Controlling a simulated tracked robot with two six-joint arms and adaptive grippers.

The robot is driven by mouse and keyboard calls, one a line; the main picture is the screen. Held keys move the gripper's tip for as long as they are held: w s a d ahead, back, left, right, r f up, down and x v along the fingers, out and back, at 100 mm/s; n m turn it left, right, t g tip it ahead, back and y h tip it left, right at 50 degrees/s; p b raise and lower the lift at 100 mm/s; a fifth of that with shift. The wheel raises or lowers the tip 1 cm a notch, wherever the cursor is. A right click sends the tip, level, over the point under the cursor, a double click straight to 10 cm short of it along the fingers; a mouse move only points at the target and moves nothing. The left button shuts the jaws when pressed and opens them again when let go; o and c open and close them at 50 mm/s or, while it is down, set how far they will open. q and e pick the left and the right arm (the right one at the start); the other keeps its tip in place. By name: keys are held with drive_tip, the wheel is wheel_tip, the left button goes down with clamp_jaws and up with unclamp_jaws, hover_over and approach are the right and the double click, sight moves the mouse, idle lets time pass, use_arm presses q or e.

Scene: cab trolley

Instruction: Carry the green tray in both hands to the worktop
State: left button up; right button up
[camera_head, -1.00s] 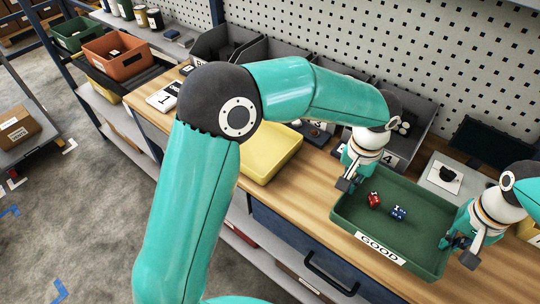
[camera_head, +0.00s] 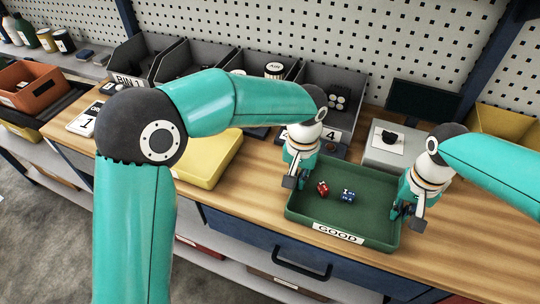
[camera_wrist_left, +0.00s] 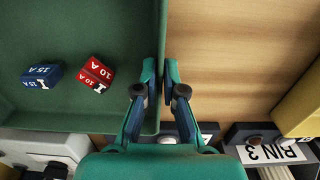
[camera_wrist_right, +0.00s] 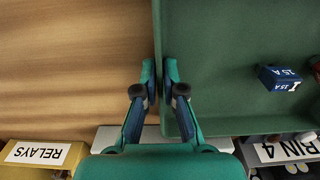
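The green tray (camera_head: 372,192) with a "GOOD" label on its front holds a red block (camera_head: 322,187) and a blue block (camera_head: 348,195). It is level over the wooden worktop (camera_head: 455,235), near the front edge; I cannot tell if it rests there or hangs just above. My left gripper (camera_head: 298,177) is shut on the tray's left wall, one finger on each side, as the left wrist view (camera_wrist_left: 160,75) shows. My right gripper (camera_head: 402,208) is shut on the right wall the same way, seen in the right wrist view (camera_wrist_right: 160,75).
Grey bins (camera_head: 335,82) stand in a row behind. A yellow lid-like box (camera_head: 205,160) lies left of the tray, partly behind my left arm. A grey box (camera_head: 393,150) and dark screen (camera_head: 422,100) stand behind it. Worktop right of the tray is clear.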

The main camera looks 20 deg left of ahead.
use_arm(q)
drive_tip(key=o, duration=0.3)
drive_tip(key=shift+r, duration=0.1)
use_arm(e)
drive_tip(key=o, duration=0.3)
drive_tip(key=shift+r, duration=0.1)
drive_tip(key=shift+r, duration=0.3)
use_arm(q)
wheel_tip(320, 180, up, 12)
drive_tip(key=shift+f, duration=0.1)
use_arm(e)
wheel_tip(320, 180, up, 11)
drive_tip(key=shift+r, duration=0.15)
